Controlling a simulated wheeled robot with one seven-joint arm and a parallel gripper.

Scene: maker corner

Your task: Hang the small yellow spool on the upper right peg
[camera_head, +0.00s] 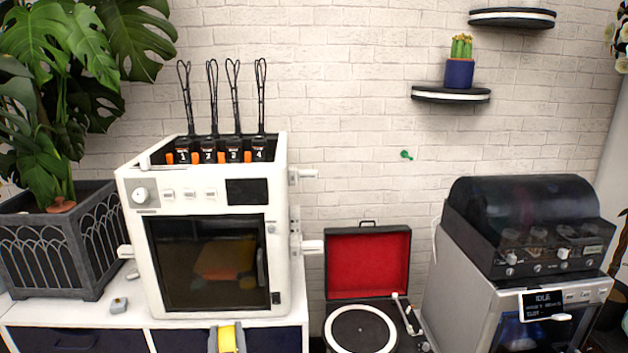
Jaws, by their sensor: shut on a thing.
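The small yellow spool (228,339) is at the bottom edge of the head view, in front of the dark drawer fronts. Its lower part is cut off by the frame. My gripper (227,346) shows only as grey parts on both sides of the spool and is shut on it. The upper right peg (304,174) sticks out sideways from the right side of the white printer (208,200), near its top, and is bare. The spool is well below this peg and to its left. A lower right peg (312,246) is also bare.
Several black feeders with tall wire loops (221,150) stand on top of the printer. A record player with a red lid (368,262) stands to the right of the printer. A plant in a grey planter (60,240) stands left.

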